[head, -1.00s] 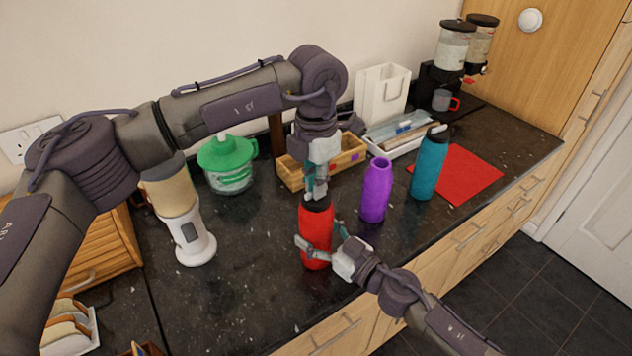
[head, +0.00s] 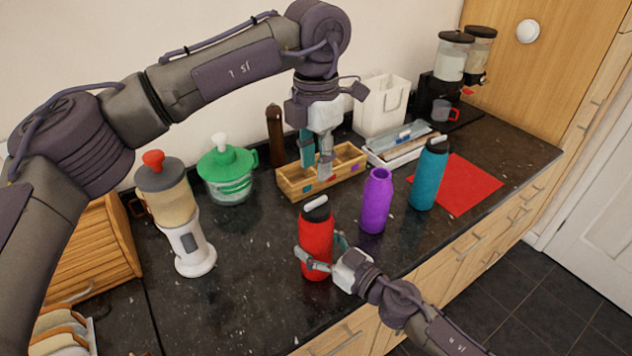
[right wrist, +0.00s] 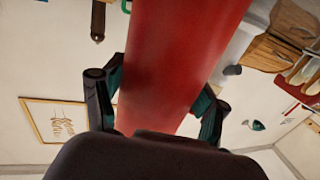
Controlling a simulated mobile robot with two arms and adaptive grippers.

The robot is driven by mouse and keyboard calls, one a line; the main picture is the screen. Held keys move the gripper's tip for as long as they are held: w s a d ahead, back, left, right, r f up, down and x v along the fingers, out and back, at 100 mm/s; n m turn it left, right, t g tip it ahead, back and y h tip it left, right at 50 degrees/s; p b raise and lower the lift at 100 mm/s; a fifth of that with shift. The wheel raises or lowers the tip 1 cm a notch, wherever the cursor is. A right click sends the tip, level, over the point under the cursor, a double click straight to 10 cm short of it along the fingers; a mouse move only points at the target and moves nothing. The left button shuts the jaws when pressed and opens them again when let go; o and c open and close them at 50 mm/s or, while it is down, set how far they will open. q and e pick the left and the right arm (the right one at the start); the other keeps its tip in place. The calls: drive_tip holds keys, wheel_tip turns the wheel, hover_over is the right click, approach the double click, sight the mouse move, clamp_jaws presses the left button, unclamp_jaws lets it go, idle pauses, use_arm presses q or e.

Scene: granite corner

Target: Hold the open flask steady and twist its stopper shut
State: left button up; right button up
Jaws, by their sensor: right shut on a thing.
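The red flask (head: 317,243) stands upright near the counter's front edge. Its dark stopper with a pale grip (head: 315,209) sits on its mouth; I cannot tell how tightly it is turned. My right gripper (head: 322,262) is shut on the flask's lower body from the front right. In the right wrist view the red flask (right wrist: 180,60) fills the space between the fingers. My left gripper (head: 316,165) is open and empty, pointing down above the stopper and apart from it, in front of the wooden box in the picture.
A purple flask (head: 376,202) with an open mouth and a teal flask (head: 429,176) with a stopper stand to the right. Behind are a wooden box (head: 291,190), a white tray (head: 375,158) and a green-lidded jug (head: 229,180). A blender (head: 187,235) stands left.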

drive_tip(key=shift+f, duration=0.1)
use_arm(q)
wheel_tip(320, 180, up, 4)
drive_tip(key=shift+r, duration=0.1)
use_arm(e)
drive_tip(key=o, duration=1.5)
drive_tip(key=shift+o, duration=0.2)
drive_tip(key=shift+s+d, duration=0.1)
